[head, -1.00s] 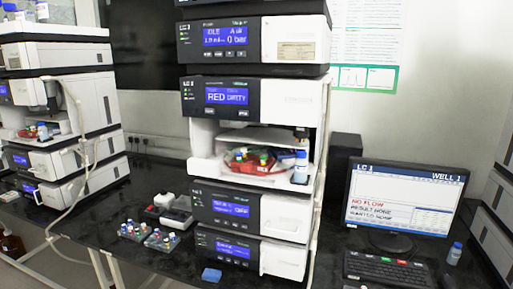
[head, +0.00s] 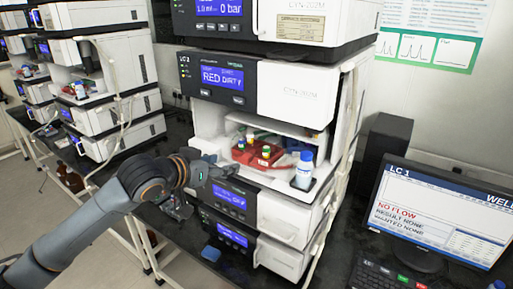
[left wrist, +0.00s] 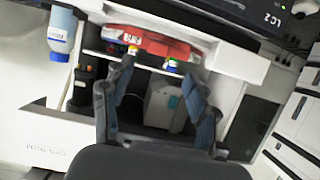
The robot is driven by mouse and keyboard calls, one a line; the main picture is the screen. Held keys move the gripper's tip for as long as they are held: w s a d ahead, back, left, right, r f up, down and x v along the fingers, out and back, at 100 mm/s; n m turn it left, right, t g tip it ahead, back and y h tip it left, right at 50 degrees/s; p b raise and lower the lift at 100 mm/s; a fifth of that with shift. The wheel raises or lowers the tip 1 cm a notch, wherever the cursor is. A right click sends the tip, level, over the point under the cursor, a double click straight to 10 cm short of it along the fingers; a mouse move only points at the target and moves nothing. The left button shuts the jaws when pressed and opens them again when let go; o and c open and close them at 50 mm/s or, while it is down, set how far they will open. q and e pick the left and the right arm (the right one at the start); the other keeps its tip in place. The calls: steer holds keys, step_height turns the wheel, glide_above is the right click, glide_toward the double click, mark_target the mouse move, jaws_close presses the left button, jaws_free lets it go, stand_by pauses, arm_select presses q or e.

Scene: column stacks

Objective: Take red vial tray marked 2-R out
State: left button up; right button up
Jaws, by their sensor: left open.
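My left gripper (head: 210,165) is at the left side of the bay opening, apart from the tray. In the left wrist view my left gripper (left wrist: 158,78) is open with nothing between its fingers. My right gripper is not in view.
A white bottle with a blue cap (head: 304,170) stands at the bay's right front, beside the tray. The bay's side walls and upper shelf frame the opening. A monitor (head: 440,210) and keyboard (head: 390,278) are at right. A blue block (head: 211,253) lies on the bench.

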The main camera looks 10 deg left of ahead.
mark_target(243, 160)
arm_select(q)
steer(key=p+x, duration=0.2)
steer(key=x, duration=0.3)
steer(key=shift+d+r, duration=0.2)
steer(key=p+x, duration=0.1)
steer(key=x, duration=0.2)
steer(key=shift+w+f, duration=0.15)
steer(key=shift+f, duration=0.05)
steer(key=shift+w+d+f, duration=0.15)
steer(key=shift+w+f, duration=0.05)
steer(key=shift+w, duration=0.05)
steer(key=shift+s, duration=0.1)
steer(key=shift+c, duration=0.8)
jaws_close()
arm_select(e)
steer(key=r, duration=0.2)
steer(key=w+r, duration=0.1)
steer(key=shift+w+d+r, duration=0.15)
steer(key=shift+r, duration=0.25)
